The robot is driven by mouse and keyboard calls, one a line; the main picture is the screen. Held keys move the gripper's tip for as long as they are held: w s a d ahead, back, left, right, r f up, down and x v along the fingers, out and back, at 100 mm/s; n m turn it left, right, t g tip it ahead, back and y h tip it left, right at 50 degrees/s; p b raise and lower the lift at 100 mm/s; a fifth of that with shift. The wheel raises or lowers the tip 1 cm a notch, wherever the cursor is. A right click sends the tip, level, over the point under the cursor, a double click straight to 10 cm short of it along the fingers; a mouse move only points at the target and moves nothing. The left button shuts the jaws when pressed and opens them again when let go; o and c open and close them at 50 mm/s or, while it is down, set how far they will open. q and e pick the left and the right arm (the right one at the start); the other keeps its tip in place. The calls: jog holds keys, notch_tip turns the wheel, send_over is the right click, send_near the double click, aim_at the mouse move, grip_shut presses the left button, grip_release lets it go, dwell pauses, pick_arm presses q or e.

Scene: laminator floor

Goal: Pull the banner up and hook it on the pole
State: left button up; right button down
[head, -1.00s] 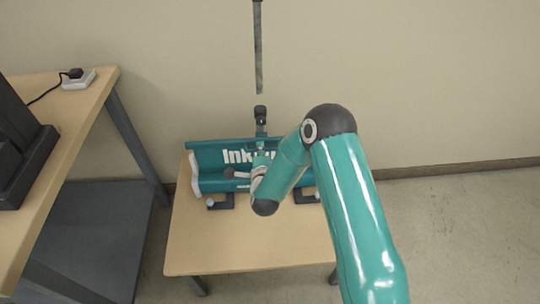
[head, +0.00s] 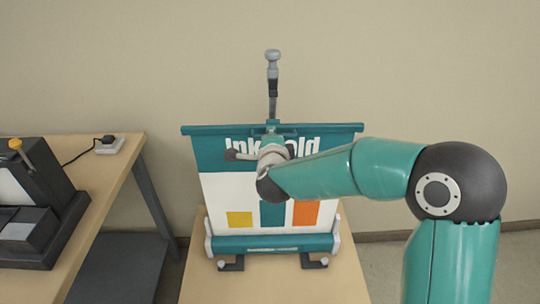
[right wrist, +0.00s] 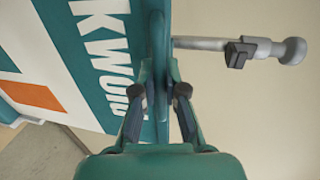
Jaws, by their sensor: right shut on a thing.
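The banner (head: 225,190) stands partly drawn up from its teal base (head: 275,245), with white, yellow, teal and orange areas showing. Its teal top bar (head: 340,128) is level, and lettering below it is partly covered by my right arm. The pole (head: 272,85) rises behind the banner, its knobbed tip above the bar. In the right wrist view the pole (right wrist: 205,43) carries a dark clip (right wrist: 240,52) near its round end, apart from the bar. My right gripper (head: 270,133) is shut on the top bar near its middle; its fingers (right wrist: 158,92) pinch it in the wrist view. My left gripper is not in view.
The base stands on a small wooden table (head: 330,285) on dark feet. At left, a higher wooden table (head: 105,180) holds a dark machine (head: 50,205) and a white power strip (head: 110,144) with a plug. The wall behind is bare, with free air above the bar.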

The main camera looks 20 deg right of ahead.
notch_tip(320, 180, up, 10)
jog(key=p, duration=0.3)
jog(key=shift+p, duration=0.4)
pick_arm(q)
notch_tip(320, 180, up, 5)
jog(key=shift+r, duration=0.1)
pick_arm(e)
jog(key=shift+w+f, duration=0.1)
jog(key=c, duration=1.2)
grip_release()
jog(key=shift+w+f, duration=0.2)
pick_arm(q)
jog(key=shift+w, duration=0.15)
pick_arm(e)
jog(key=shift+s, duration=0.1)
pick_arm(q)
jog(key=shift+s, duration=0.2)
pick_arm(e)
jog(key=v, duration=1.1)
jog(key=shift+s+a+f, duration=0.2)
jog(key=shift+s, duration=0.15)
